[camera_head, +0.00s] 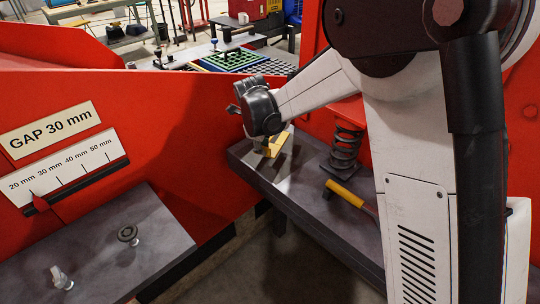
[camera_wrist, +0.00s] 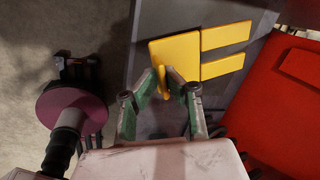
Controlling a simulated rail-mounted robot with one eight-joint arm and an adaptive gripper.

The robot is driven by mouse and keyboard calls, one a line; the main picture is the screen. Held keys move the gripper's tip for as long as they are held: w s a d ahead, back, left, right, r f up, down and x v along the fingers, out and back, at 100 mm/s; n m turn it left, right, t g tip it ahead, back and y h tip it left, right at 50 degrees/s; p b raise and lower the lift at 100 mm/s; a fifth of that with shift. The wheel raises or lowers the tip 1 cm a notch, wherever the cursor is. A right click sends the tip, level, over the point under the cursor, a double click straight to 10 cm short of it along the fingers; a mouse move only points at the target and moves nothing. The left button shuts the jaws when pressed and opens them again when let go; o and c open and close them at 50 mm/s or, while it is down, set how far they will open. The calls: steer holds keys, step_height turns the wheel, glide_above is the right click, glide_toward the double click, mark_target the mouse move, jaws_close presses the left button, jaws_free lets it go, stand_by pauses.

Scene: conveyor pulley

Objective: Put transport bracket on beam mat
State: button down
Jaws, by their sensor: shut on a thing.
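The transport bracket, a yellow forked plate with two prongs, shows in the wrist view (camera_wrist: 180,52) over a dark grey surface. In the head view part of it (camera_head: 279,145) shows at the far left end of the grey bench, under my gripper (camera_head: 262,138). In the wrist view my gripper's green-padded fingers (camera_wrist: 165,82) are shut on the small upright tab at its near edge. I cannot tell whether the bracket touches the bench. No surface is clearly recognisable as the beam mat.
The grey bench (camera_head: 300,198) also holds a black coil spring (camera_head: 345,150) and a yellow-handled tool (camera_head: 345,193). Red walls (camera_head: 170,120) rise behind. A lower grey bench (camera_head: 100,245) at left holds two small metal parts. A purple disc (camera_wrist: 68,103) is left in the wrist view.

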steer(key=shift+w+d+f, duration=0.95)
steer(key=shift+w+d, duration=0.05)
steer(key=shift+w, duration=0.2)
steer(key=shift+f, duration=2)
steer(key=c, duration=1.9)
jaws_free()
steer(key=shift+o, duration=0.2)
steer(key=shift+r, duration=0.1)
steer(key=v, duration=1.2)
steer(key=shift+s, duration=0.1)
